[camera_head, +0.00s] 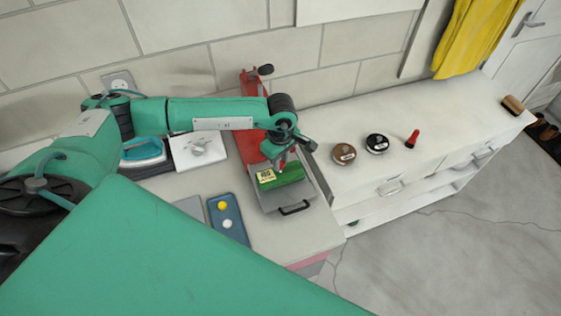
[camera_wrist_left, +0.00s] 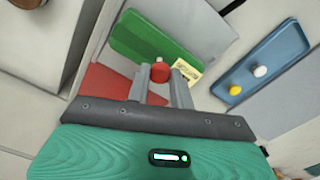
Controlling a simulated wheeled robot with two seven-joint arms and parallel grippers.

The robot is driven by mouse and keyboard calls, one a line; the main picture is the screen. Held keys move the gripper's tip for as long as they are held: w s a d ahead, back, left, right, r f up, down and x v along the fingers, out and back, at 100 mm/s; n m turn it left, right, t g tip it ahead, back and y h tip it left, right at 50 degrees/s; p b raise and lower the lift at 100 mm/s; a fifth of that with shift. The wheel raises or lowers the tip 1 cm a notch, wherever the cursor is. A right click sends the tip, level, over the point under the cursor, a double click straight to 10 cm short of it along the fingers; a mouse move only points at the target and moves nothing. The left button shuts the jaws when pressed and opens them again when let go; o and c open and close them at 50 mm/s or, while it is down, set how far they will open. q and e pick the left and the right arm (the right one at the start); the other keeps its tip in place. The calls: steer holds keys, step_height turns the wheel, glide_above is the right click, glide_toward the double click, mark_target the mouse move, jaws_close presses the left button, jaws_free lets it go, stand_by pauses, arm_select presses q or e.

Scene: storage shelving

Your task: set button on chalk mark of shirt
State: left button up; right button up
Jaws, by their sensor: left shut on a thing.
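The shirt is a folded green cloth (camera_head: 285,176) lying on a grey board with a black handle. The cloth shows close up in the left wrist view (camera_wrist_left: 150,32). My left gripper (camera_head: 281,165) is over the cloth. In the left wrist view its fingertips (camera_wrist_left: 160,80) are shut on a small round red button (camera_wrist_left: 160,72). A small white spot, likely the chalk mark (camera_wrist_left: 158,60), shows just beyond the button. I cannot tell whether the button touches the cloth. A yellow label (camera_head: 266,176) lies at the cloth's left end. My right gripper is not in view.
A blue tray (camera_head: 240,236) holds a yellow button (camera_head: 222,205) and a white button (camera_head: 227,224). A red stand (camera_head: 253,88) rises behind the cloth. An iron (camera_head: 141,150) stands left. Two round tins (camera_head: 343,154) and a red-handled item (camera_head: 412,138) stand right.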

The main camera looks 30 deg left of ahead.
arm_select(q)
step_height(320, 180, down, 3)
steer(key=shift+r+p, duration=0.1)
steer(key=shift+p, duration=0.25)
steer(key=shift+f+b, duration=0.2)
steer(key=shift+b, duration=0.1)
steer(key=o, duration=0.9)
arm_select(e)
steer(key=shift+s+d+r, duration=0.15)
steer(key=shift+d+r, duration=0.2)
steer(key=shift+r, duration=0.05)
arm_select(q)
steer(key=shift+r, duration=0.1)
